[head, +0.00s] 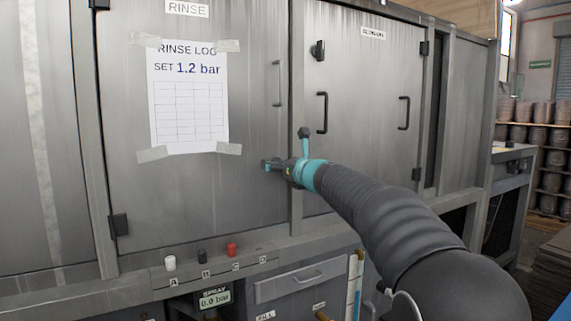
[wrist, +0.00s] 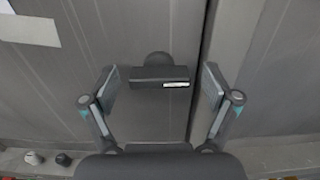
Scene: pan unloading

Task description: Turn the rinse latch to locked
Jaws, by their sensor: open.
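The rinse latch (wrist: 153,75) is a dark bar on a round pivot, on the grey door left of the seam in the wrist view. Its bar lies horizontal and has a small white mark near its right end. My gripper (wrist: 160,90) is open, with one finger left of the bar and one right of it. I see gaps between the fingers and the bar ends. In the head view my gripper (head: 288,158) is at the right edge of the rinse door (head: 250,110), and I cannot make out the latch clearly there.
A taped rinse log sheet (head: 188,110) hangs on the door. A ledge below carries a white knob (head: 170,263), a black knob (head: 202,257) and a red knob (head: 231,249). The neighbouring door on the right has a black handle (head: 322,112) and a black latch (head: 318,50).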

